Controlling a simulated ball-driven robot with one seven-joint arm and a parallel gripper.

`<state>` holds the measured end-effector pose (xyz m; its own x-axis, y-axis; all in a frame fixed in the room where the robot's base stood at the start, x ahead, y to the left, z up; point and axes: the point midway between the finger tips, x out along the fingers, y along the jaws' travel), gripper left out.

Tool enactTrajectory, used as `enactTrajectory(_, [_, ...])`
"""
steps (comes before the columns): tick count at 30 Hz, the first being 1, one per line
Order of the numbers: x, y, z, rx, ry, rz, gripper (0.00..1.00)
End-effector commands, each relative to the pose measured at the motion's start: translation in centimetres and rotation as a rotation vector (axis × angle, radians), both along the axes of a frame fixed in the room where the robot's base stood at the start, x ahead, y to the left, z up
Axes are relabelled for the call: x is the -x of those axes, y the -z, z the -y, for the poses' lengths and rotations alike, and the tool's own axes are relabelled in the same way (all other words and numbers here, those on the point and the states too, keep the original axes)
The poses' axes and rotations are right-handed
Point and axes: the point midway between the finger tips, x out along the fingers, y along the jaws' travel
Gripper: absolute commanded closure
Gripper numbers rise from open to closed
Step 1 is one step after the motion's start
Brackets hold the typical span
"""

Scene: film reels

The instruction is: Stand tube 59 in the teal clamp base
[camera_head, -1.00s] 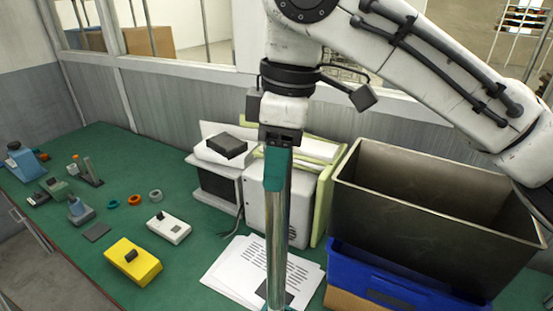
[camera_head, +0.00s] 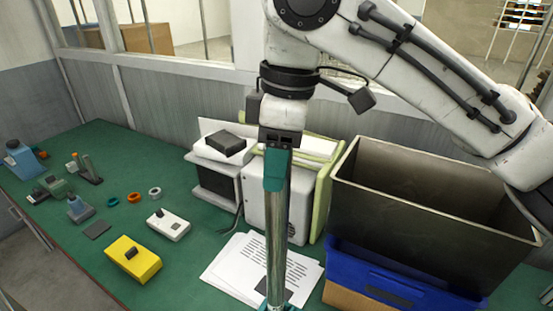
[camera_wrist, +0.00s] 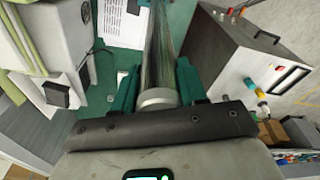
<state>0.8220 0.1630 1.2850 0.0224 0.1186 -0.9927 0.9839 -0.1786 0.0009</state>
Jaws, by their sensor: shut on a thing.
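Tube 59 (camera_head: 277,240) is a long shiny metal tube, hanging nearly upright from my gripper (camera_head: 276,170). My gripper's teal fingers are shut around the tube's upper end. In the wrist view the tube (camera_wrist: 160,60) runs away from my gripper (camera_wrist: 158,92), between the two teal fingers. The number on the tube cannot be read. A bit of teal (camera_head: 268,287) shows at the tube's lower end, at the bottom edge of the head view. It may be the clamp base, but most of it is cut off. Whether the tube sits in it cannot be told.
Printed sheets (camera_head: 238,268) lie around the tube's lower part. A yellow box (camera_head: 133,260) and a white box (camera_head: 168,224) stand to the left on the green bench. A dark metal bin (camera_head: 400,215) over a blue crate (camera_head: 390,280) stands close at right.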

Motion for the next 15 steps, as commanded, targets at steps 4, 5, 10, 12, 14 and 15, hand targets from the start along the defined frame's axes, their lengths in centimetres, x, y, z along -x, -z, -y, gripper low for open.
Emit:
enactTrajectory(4, [-0.01,0.23,0.0,-0.001,0.0,0.002,1.0])
enactTrajectory(5, [-0.01,0.28,0.0,-0.001,0.0,0.002,1.0])
enactTrajectory(10, [-0.01,0.56,0.0,-0.001,0.0,0.002,1.0])
enactTrajectory(12, [-0.01,0.69,0.0,-0.001,0.0,0.002,1.0])
enactTrajectory(14, [-0.01,0.8,0.01,-0.001,0.0,0.002,1.0])
enactTrajectory(15, [-0.01,0.87,0.01,-0.001,0.0,0.001,1.0])
